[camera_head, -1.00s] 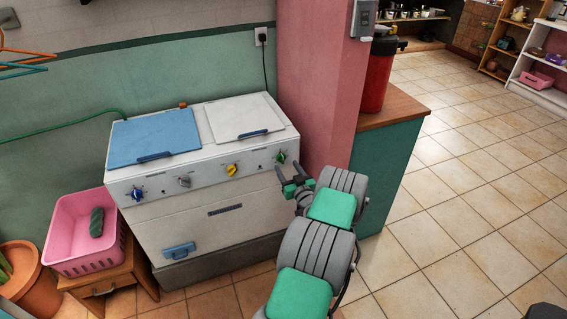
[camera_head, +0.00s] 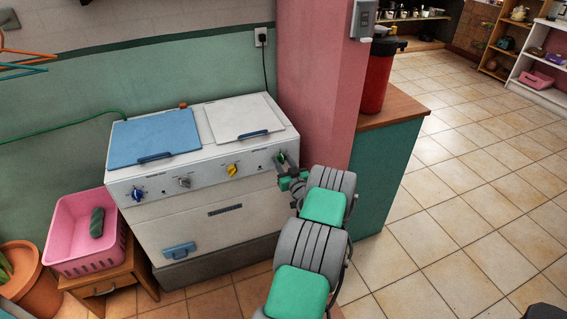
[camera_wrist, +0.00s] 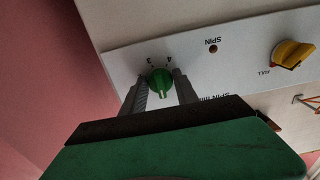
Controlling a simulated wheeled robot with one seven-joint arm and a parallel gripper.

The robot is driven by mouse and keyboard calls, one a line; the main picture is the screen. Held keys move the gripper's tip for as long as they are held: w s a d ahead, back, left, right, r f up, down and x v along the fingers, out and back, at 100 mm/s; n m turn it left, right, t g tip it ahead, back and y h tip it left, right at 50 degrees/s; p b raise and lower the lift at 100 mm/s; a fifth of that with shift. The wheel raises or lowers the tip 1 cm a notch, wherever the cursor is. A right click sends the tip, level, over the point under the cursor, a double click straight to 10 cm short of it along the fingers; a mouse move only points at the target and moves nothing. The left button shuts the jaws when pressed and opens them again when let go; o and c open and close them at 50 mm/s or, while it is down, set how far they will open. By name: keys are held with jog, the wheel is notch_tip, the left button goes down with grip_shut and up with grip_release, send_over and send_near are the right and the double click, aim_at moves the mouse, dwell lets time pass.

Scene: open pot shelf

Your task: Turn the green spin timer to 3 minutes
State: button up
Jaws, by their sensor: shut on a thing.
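The green spin timer (camera_head: 281,158) is a round knob at the right end of the white twin-tub washer's control panel (camera_head: 208,178). In the wrist view the green knob (camera_wrist: 160,82) sits between my two fingers, with the printed digits 3 and 4 showing beside it, upside down. My gripper (camera_wrist: 160,86) is shut on the knob, one finger on each side. In the head view my gripper (camera_head: 284,166) is at the knob and partly covers it. The knob's exact setting is hard to read.
A yellow knob (camera_head: 232,170) is to the left on the same panel; it also shows in the wrist view (camera_wrist: 292,54). A grey knob (camera_head: 184,182) and a blue knob (camera_head: 138,193) are further left. A pink pillar (camera_head: 318,80) stands close on the right.

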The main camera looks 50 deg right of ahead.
grip_shut()
